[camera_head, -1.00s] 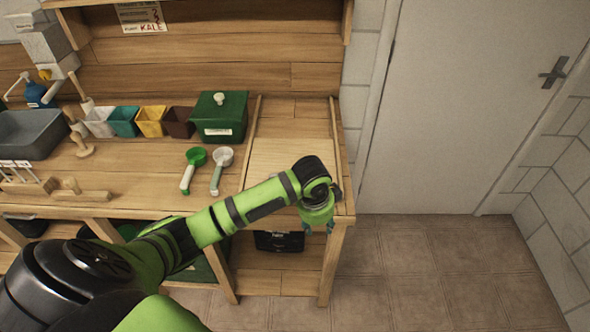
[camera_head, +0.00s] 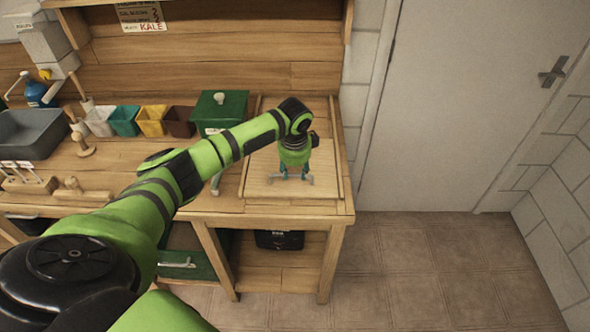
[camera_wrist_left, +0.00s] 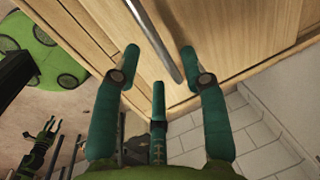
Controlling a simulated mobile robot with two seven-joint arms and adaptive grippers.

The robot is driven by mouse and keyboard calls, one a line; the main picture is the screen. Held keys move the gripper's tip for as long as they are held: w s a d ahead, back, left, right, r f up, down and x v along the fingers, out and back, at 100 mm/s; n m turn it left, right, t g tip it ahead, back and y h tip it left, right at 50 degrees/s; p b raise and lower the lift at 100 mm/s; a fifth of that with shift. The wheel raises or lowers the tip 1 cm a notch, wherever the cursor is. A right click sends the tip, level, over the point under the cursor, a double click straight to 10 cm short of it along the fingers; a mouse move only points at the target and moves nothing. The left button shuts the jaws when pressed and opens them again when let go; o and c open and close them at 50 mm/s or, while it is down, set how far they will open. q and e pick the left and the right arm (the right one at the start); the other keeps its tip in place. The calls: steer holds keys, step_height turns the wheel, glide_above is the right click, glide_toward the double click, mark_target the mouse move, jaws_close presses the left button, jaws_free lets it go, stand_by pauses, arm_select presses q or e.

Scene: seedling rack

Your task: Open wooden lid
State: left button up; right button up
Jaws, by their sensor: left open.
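The wooden lid (camera_head: 258,182) is a pale flat panel at the right end of the workbench, lying closed between wooden rails. A grey metal bar handle (camera_wrist_left: 156,42) shows on the wood in the left wrist view. My left gripper (camera_head: 294,179) is over the front part of the lid, fingers pointing down. In the left wrist view its teal fingers (camera_wrist_left: 160,56) are spread open, with the bar between them; I cannot tell whether they touch it. A dark shape with green parts, apparently my right gripper (camera_wrist_left: 42,142), shows small at the lower left there.
A green lidded box (camera_head: 222,108) stands left of the wooden lid. Several coloured pots, including a yellow one (camera_head: 151,121), stand farther left. My left arm partly covers the scoops. A black box (camera_head: 279,240) sits under the bench. Floor (camera_head: 430,260) is clear to the right.

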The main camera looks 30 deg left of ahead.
arm_select(q)
steer(key=shift+w+f, duration=0.1)
steer(key=shift+f, duration=0.7)
arm_select(e)
steer(key=shift+d+r, duration=0.1)
steer(key=shift+r, duration=0.05)
steer(key=shift+d, duration=0.1)
arm_select(q)
jaws_close()
arm_select(e)
steer(key=shift+d, duration=0.1)
